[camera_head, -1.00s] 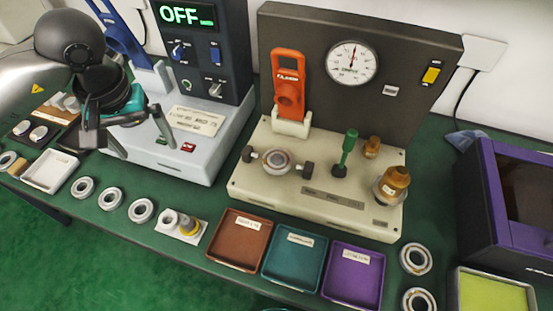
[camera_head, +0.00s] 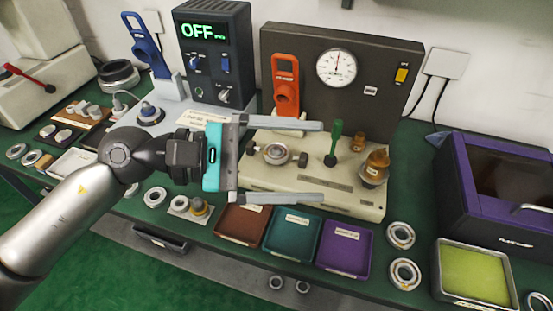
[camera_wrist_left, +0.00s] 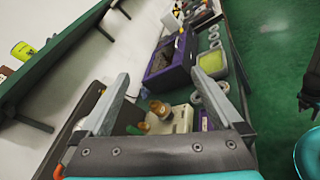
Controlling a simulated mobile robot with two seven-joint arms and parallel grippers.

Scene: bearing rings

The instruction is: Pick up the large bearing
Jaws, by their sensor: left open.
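Several metal bearing rings lie on the green bench. Two larger-looking ones, an upper ring (camera_head: 400,235) and a lower ring (camera_head: 405,273), lie right of the purple tray. Smaller-looking rings, such as one (camera_head: 155,196), lie at the front left, partly hidden by my arm. I cannot tell for sure which is the large bearing. My left gripper (camera_head: 321,162) is open and empty, pointing right above the beige test station, left of the two larger rings. In the left wrist view its spread fingers (camera_wrist_left: 160,77) have nothing between them.
The beige station (camera_head: 300,200) has a gauge panel (camera_head: 390,100) behind it. Brown (camera_head: 236,240), teal (camera_head: 267,250) and purple (camera_head: 343,262) trays line the front edge. A purple cabinet (camera_head: 462,190) and a tray with a green-yellow pad (camera_head: 444,285) stand on the right.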

